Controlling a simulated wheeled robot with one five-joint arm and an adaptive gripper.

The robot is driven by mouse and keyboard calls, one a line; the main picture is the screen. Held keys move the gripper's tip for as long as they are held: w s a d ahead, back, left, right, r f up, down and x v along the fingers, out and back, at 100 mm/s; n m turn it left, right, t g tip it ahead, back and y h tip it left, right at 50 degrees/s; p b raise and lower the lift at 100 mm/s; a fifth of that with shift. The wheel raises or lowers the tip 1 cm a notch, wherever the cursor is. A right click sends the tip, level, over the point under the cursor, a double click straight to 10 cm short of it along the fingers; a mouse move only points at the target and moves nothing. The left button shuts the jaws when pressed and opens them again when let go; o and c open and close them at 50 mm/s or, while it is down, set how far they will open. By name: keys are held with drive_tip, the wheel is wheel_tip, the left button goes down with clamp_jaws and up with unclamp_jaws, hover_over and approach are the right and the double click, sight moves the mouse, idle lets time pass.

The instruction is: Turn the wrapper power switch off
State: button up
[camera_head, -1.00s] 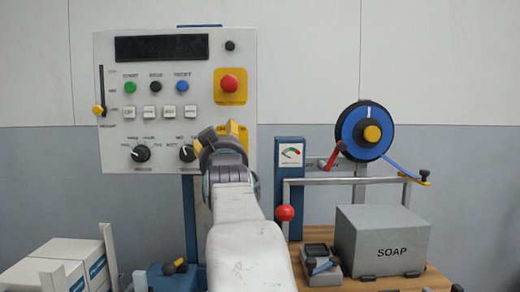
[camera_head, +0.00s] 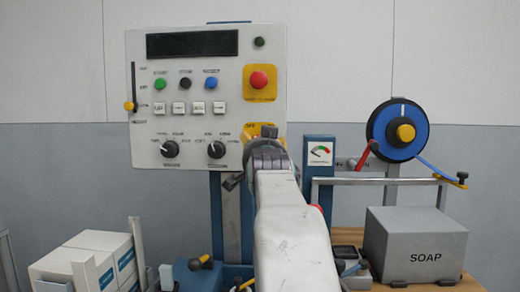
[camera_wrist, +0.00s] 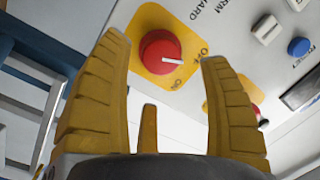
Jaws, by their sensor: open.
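The power switch is a red round knob (camera_wrist: 159,54) with a white pointer line, on a yellow plate (camera_wrist: 143,22) marked OFF and ON. In the wrist view its pointer lies between the two labels, seemingly nearer OFF. My gripper (camera_wrist: 164,49) is open, with its yellow fingers on either side of the knob in the picture. I see no clear contact, and the depth gap is hard to judge. In the head view my arm hides the knob, and only part of the yellow plate (camera_head: 263,129) shows at the panel's lower right.
The white control panel (camera_head: 205,68) also holds a red emergency button (camera_head: 259,80), several push buttons, a slider (camera_head: 130,105) and two black dials (camera_head: 216,149). To the right are a gauge post (camera_head: 319,180), a blue reel (camera_head: 381,140) and a grey SOAP box (camera_head: 415,245).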

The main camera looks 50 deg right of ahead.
drive_tip(key=shift+x, duration=2.35)
drive_tip(key=shift+o, duration=0.2)
drive_tip(key=c, duration=1.2)
drive_tip(key=shift+n, duration=0.8)
drive_tip(key=shift+c, duration=0.3)
drive_tip(key=o, duration=1.2)
drive_tip(key=shift+s, duration=0.1)
drive_tip(key=v, duration=1.1)
drive_tip(key=shift+s+a+r, duration=0.15)
drive_tip(key=shift+s+a, duration=0.15)
drive_tip(key=shift+o, duration=0.3)
